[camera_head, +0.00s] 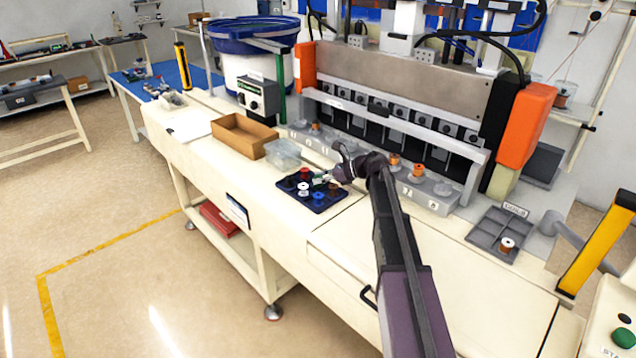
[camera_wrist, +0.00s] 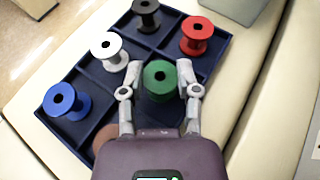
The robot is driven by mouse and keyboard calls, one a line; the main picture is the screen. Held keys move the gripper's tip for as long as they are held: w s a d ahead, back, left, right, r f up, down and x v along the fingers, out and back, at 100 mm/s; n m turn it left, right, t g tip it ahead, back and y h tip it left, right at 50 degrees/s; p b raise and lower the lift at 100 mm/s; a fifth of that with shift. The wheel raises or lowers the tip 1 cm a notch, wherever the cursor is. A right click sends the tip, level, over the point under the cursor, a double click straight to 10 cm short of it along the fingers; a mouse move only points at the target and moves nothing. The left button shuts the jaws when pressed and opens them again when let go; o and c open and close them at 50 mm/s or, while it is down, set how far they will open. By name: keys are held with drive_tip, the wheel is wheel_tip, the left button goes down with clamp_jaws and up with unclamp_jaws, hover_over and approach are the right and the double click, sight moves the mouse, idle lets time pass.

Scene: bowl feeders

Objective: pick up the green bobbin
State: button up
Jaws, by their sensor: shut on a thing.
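The green bobbin (camera_wrist: 160,78) is between the two fingers of my gripper (camera_wrist: 159,84) in the wrist view, and the fingers are shut on it. It is over or in a compartment of the dark blue tray (camera_wrist: 86,72); I cannot tell whether it is clear of the tray floor. In the head view my gripper (camera_head: 331,178) is at the right side of the tray (camera_head: 335,206), and the bobbin is barely visible there. A white bobbin (camera_wrist: 109,48), a blue bobbin (camera_wrist: 66,101), a black bobbin (camera_wrist: 147,13) and a red bobbin (camera_wrist: 196,35) stand in other compartments.
A clear plastic box (camera_head: 283,154) and a cardboard box (camera_head: 231,137) stand left of the tray. A grey block row with copper bobbins (camera_head: 418,172) and the machine lie behind. A grey divided tray (camera_head: 483,232) is at the right. The bench front is clear.

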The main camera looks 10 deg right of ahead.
drive_tip(key=shift+r, duration=0.1)
idle(0.3)
wheel_tip(320, 180, up, 4)
drive_tip(key=p, duration=0.4)
drive_tip(key=s+a, duration=0.2)
drive_tip(key=s, duration=0.2)
drive_tip(key=s+a, duration=0.3)
drive_tip(key=s, duration=0.2)
drive_tip(key=s+a+p, duration=0.1)
drive_tip(key=s+a, duration=0.2)
drive_tip(key=s, duration=0.1)
drive_tip(key=shift+s+a+r, duration=0.2)
drive_tip(key=shift+s+r, duration=0.15)
drive_tip(key=shift+s, duration=0.15)
